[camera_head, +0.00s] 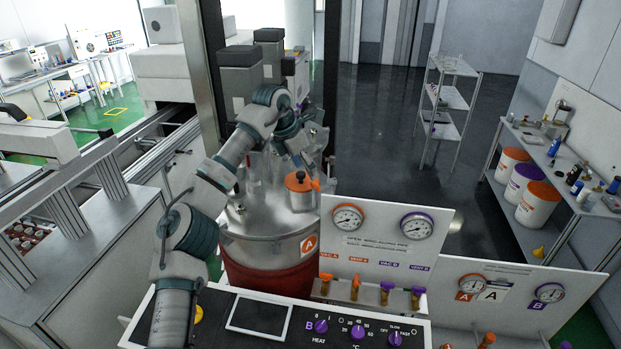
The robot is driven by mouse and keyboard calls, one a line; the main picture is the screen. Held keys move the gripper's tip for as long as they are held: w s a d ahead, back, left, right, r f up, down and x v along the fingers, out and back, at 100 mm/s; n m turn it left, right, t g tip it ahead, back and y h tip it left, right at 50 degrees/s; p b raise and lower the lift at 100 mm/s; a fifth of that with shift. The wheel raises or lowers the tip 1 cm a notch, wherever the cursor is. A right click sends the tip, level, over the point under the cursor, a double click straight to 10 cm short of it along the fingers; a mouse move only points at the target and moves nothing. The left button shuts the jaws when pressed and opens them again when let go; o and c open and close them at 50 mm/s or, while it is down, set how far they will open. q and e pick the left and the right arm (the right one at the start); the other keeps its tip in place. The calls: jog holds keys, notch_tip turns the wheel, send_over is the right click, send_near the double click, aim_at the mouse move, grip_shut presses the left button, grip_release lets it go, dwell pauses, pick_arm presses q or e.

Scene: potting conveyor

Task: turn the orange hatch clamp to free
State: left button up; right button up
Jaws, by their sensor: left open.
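The orange hatch clamp (297,184) sits on a short metal port on the lid of the steel tank (262,222), which is marked A. It has a small dark knob on top, and an orange part sticks out at its right. My left arm rises from the lower left and bends over the tank. My left gripper (308,163) is open just above and behind the clamp, pointing down. Its fingers are small and partly lost against the tank fittings, and I cannot tell if they touch the clamp. My right gripper is not in view.
A white gauge panel (388,244) with orange and purple valves stands right in front of the tank. A control panel (270,322) with purple knobs lies at the front. A dark upright post (209,75) stands behind my arm. A conveyor (75,175) runs at left.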

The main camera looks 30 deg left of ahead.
pick_arm(q)
jog(key=v, duration=0.5)
jog(key=shift+a+r, duration=0.1)
jog(key=shift+r, duration=0.3)
jog(key=shift+s+f, duration=0.1)
